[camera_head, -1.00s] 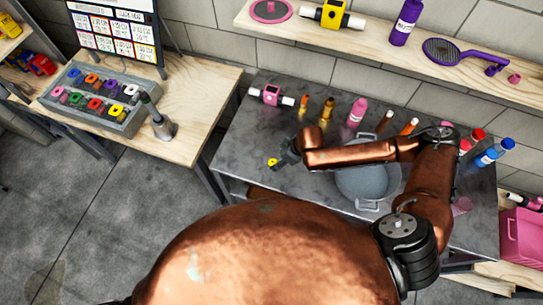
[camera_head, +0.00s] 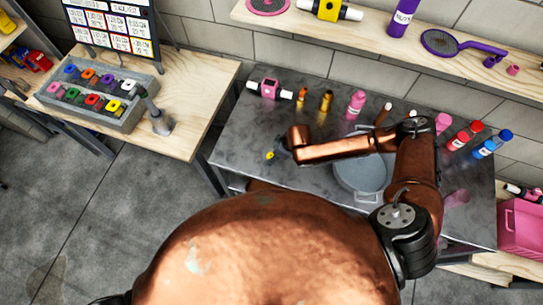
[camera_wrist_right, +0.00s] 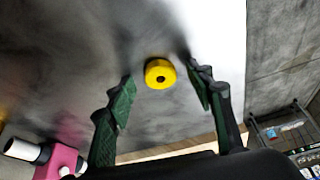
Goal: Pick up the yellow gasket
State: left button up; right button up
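The yellow gasket (camera_wrist_right: 159,74) is a small round yellow piece with a dark centre hole, lying on the grey metal table (camera_head: 232,140). In the head view the gasket (camera_head: 270,155) shows near the table's left front. My right gripper (camera_wrist_right: 160,95) is open, its green-padded fingers apart on either side of the gasket's place in the wrist view, with the gasket just beyond the tips. In the head view the right gripper (camera_head: 279,150) is close beside the gasket. My left gripper is not in view.
A pink filter housing (camera_head: 269,88) and several bottles stand along the back of the table. A grey round pan (camera_head: 362,178) is under my right arm. A grey tray (camera_head: 118,118) of coloured pieces sits on the wooden table at left.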

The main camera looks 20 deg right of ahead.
jog(key=c, duration=0.9)
jog(key=shift+o, duration=0.2)
jog(key=shift+r, duration=0.15)
